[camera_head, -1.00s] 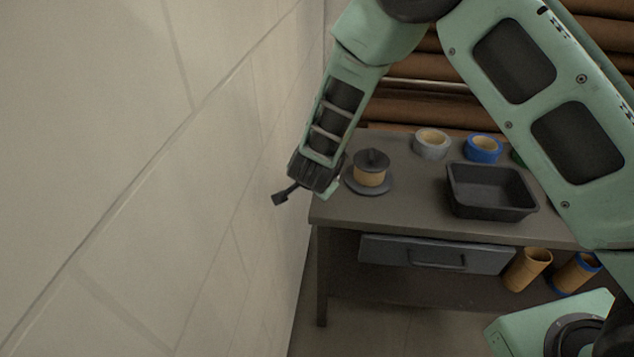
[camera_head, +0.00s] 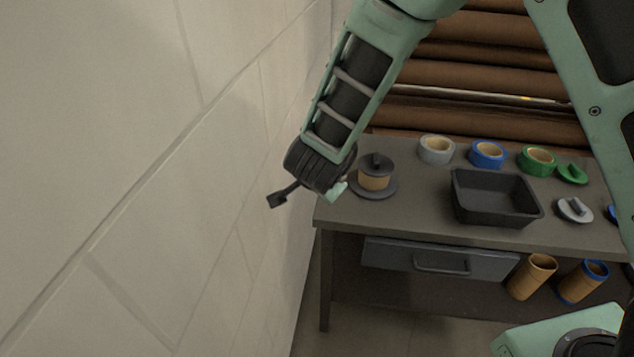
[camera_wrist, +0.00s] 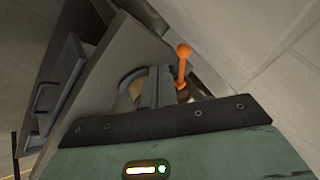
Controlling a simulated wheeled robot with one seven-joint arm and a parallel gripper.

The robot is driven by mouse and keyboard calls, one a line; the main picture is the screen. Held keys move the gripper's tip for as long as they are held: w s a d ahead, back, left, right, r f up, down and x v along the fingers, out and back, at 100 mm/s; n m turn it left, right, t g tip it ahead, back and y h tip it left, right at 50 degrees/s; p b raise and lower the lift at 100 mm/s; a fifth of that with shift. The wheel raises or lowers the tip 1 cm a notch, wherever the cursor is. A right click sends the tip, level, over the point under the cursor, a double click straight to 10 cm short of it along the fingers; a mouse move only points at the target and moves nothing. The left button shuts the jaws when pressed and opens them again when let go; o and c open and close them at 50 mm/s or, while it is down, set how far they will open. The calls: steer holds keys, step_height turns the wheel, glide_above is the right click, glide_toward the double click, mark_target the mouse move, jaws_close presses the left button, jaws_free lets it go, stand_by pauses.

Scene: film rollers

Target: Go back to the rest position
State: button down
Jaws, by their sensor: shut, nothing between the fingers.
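My gripper (camera_wrist: 157,88) shows in the wrist view as dark fingers close together, shut and empty, beyond my green hand. In the head view my arm reaches down along the left wall, and the hand hangs by the left end of the workbench (camera_head: 425,215). The fingers are hidden there; only the dark wrist and a pale green bit of the hand show.
The pale wall (camera_head: 150,180) is close on the left. A black tray (camera_head: 495,213), grey tape (camera_head: 437,149), blue tape (camera_head: 488,153) and green tape (camera_head: 538,158) sit on the bench. A drawer (camera_head: 430,259) and tan rolls are below. An orange rod (camera_wrist: 183,62) shows beside the fingers.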

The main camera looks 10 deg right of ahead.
stand_by(0.4)
steer(key=s+a+r+n+g+y, duration=0.2)
steer(key=s+a+r+n+y, duration=0.15)
steer(key=s+r, duration=0.2)
steer(key=s+a+r+n+g+y, duration=0.2)
steer(key=s+r+n, duration=0.2)
steer(key=s+n, duration=0.15)
steer(key=s+d+r+n+g+h, duration=0.1)
steer(key=s+d+n, duration=0.3)
steer(key=s, duration=0.5)
steer(key=s+d+r+n+g+h, duration=0.1)
steer(key=s+d+n+g+h, duration=0.2)
steer(key=s+d, duration=0.5)
steer(key=shift+s+r+n, duration=0.35)
steer(key=shift+s+n, duration=0.1)
steer(key=shift+n, duration=0.45)
